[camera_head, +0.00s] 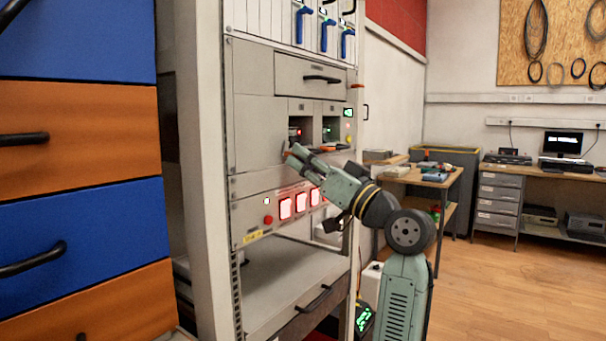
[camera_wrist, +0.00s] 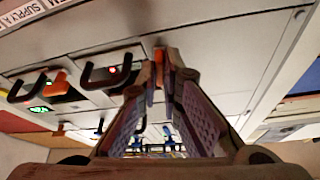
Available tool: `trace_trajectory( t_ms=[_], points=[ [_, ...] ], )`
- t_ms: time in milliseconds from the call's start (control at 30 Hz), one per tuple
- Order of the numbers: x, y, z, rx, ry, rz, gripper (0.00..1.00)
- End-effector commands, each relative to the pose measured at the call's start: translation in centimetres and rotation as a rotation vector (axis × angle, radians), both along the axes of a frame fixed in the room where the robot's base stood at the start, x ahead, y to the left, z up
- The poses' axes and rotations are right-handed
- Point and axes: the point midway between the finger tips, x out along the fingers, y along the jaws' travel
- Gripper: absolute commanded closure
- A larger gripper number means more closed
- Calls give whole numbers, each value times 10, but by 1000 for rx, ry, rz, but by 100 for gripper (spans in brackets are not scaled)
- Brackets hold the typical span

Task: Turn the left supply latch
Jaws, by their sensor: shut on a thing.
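The left supply latch is a small orange tab (camera_wrist: 158,54) in the wrist view. My gripper (camera_wrist: 160,72) is shut on it, with the fingertips on either side. In the head view my gripper (camera_head: 291,155) reaches the rack front just below the left supply unit (camera_head: 295,134), and it mostly hides the latch. The left unit has a dark handle and a red light. The right supply unit (camera_head: 330,130) shows a green light, and its orange latch (camera_head: 334,148) is visible below it. That latch also shows in the wrist view (camera_wrist: 58,84).
A drawer with a dark handle (camera_head: 321,78) is above the supply units. Below is a panel with a red button (camera_head: 268,219) and several lit red switches (camera_head: 301,201). Blue-handled modules (camera_head: 324,35) are at the top. The floor at right is open.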

Motion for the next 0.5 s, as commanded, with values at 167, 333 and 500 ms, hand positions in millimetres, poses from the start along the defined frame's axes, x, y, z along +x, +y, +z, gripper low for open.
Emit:
trace_trajectory(
  t_ms=[167, 333, 500],
  points=[
    [1, 0, -3, -72, -97, 1, 100],
    [2, -1, -2, -120, -163, 1, 100],
    [2, -1, -1, -150, -200, 1, 100]
  ],
)
